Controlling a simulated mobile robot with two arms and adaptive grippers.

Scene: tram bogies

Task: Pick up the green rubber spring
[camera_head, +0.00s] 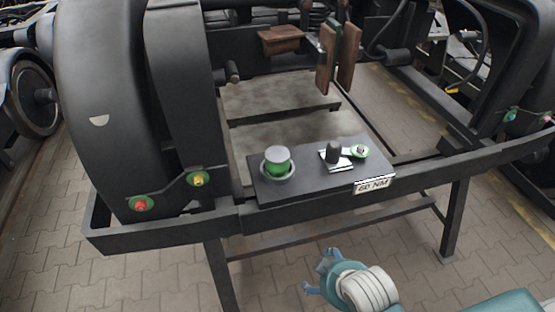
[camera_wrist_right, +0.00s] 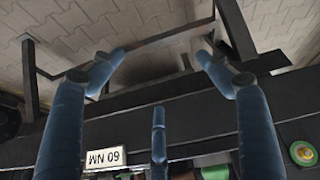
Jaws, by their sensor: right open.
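The green rubber spring (camera_head: 277,168) is a short green cylinder with a grey top. It stands upright in a round grey seat at the left end of a dark plate (camera_head: 310,185) on the bogie frame, in the head view. My right gripper (camera_head: 318,271) is below and in front of the plate, apart from the spring. Its blue fingers also show in the right wrist view (camera_wrist_right: 158,78), spread open with nothing between them. I cannot tell whether the green patches at the bottom edge of that view include the spring. My left gripper is not in view.
A black knob (camera_head: 333,152) and a small green-rimmed part (camera_head: 359,152) sit right of the spring. Red (camera_head: 140,204) and yellow (camera_head: 199,179) round parts lie at left. Brown blocks (camera_head: 326,60) hang behind.

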